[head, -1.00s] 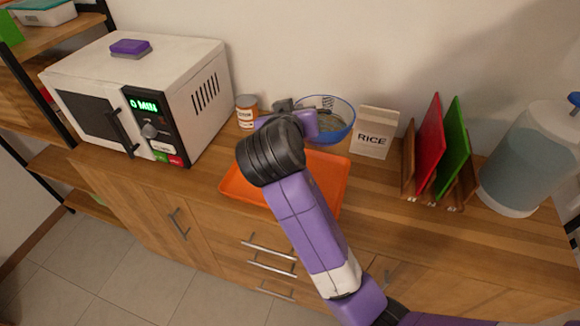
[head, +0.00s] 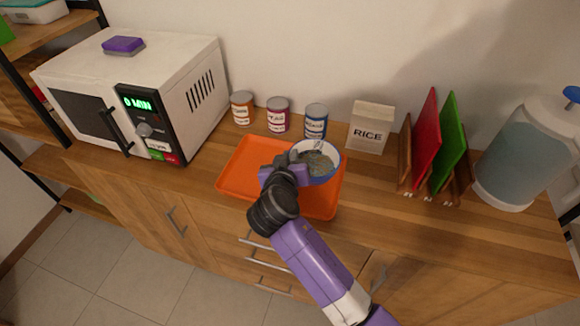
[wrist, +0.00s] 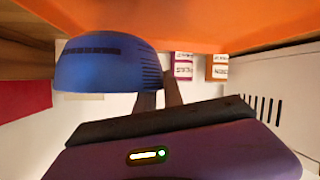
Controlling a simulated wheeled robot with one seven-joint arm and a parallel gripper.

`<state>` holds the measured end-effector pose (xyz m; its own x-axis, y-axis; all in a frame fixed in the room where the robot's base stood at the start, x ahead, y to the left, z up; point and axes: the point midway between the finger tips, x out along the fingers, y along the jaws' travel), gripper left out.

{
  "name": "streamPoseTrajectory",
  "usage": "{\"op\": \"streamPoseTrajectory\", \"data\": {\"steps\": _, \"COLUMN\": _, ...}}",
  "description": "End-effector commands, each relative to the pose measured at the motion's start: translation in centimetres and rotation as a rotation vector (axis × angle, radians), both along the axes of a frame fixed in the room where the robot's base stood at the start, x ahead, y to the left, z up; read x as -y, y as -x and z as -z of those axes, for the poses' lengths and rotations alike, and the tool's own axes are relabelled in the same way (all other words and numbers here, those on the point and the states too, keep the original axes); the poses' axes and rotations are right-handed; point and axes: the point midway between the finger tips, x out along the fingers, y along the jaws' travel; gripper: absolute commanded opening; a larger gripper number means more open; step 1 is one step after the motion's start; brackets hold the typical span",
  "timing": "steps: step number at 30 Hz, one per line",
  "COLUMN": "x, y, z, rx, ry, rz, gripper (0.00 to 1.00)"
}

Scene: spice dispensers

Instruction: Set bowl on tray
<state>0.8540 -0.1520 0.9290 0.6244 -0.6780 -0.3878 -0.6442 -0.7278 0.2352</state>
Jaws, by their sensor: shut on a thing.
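The blue bowl (head: 327,172) has a pale inside with something greyish in it. It is over the right part of the orange tray (head: 243,165). My gripper (head: 290,172) is at the bowl's left side, shut on its wall. In the wrist view the blue bowl (wrist: 105,68) is left of the fingers (wrist: 160,97), and the tray (wrist: 200,22) fills the top of the picture. The bowl's base is close to the tray, but I cannot tell if it touches. My gripper and arm hide part of the tray.
Several items line the back of the counter: an orange-labelled can (head: 242,108), a magenta can (head: 278,115), a blue can (head: 315,121) and a rice box (head: 370,128). A microwave (head: 150,90) stands left. A board rack (head: 435,150) and water dispenser (head: 525,150) stand right.

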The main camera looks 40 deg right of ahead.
Motion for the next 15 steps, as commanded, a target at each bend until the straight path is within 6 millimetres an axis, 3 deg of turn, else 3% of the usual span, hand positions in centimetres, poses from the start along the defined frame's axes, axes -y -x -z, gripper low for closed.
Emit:
{"op": "streamPoseTrajectory", "data": {"steps": 7, "x": 0.0, "y": 0.0, "z": 3.3, "rx": -0.003, "ry": 0.001, "rz": -0.001, "gripper": 0.00}}
{"op": "streamPoseTrajectory", "data": {"steps": 15, "x": 0.0, "y": 0.0, "z": 4.0, "rx": 0.001, "ry": 0.000, "rz": -0.001, "gripper": 0.00}}
